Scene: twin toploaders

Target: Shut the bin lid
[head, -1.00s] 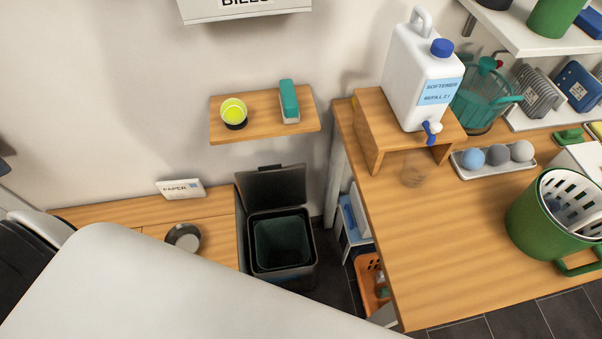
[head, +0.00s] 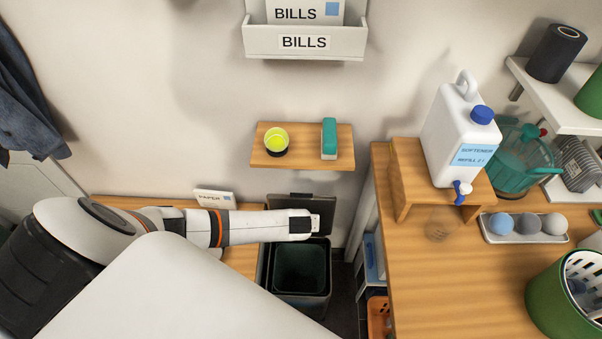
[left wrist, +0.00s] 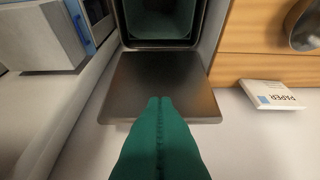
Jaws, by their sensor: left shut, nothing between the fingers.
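The bin (head: 300,276) stands on the floor between two wooden counters, with a dark green liner inside. Its dark grey lid (head: 326,204) stands open, tipped up toward the wall, partly hidden by my left arm in the head view. In the left wrist view the lid (left wrist: 150,85) lies beyond my left gripper (left wrist: 160,100), with the open bin mouth (left wrist: 162,22) at the top. My left gripper's green fingers are shut and empty, and their tips overlap the lid's edge. I cannot tell whether they touch it. My right gripper is not in view.
A small wooden shelf (head: 338,158) with a tennis ball and a teal-topped item hangs above the bin. A wooden counter (head: 440,290) with a softener jug (head: 460,135) stands on the right. A PAPER sign (head: 214,197) is on the left counter, behind my arm.

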